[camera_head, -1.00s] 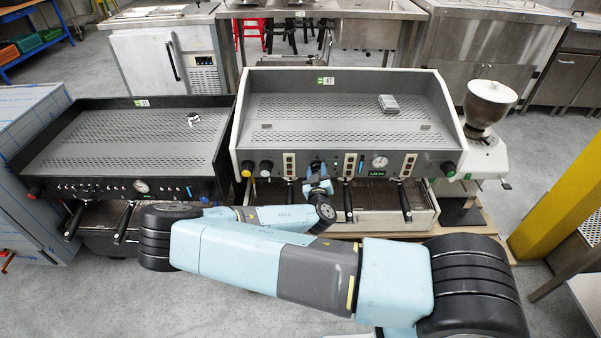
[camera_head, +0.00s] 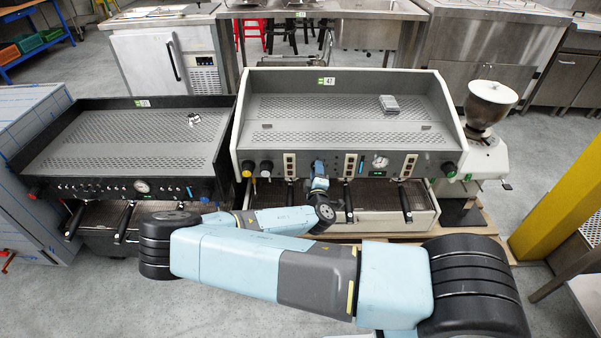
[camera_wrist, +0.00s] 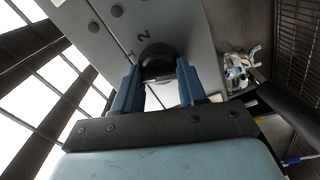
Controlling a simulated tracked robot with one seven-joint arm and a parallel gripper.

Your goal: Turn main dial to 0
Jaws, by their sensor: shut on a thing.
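The main dial (camera_wrist: 156,52) is a black round knob on the grey front panel, seen at the top middle of the wrist view. The printed marks "1" and "2" show beside it on the left; no 0 mark is visible. My gripper (camera_wrist: 158,75) has its two blue fingers on either side of the dial, shut on it. In the head view my gripper (camera_head: 318,168) is at the front panel of the white espresso machine (camera_head: 238,160), near the panel's middle. There the dial is hidden behind my gripper.
Portafilter handles (camera_head: 348,202) hang near my wrist. A pressure gauge (camera_head: 380,162) is to the right. A black espresso machine (camera_head: 75,188) stands at left, a grinder (camera_head: 490,105) at right.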

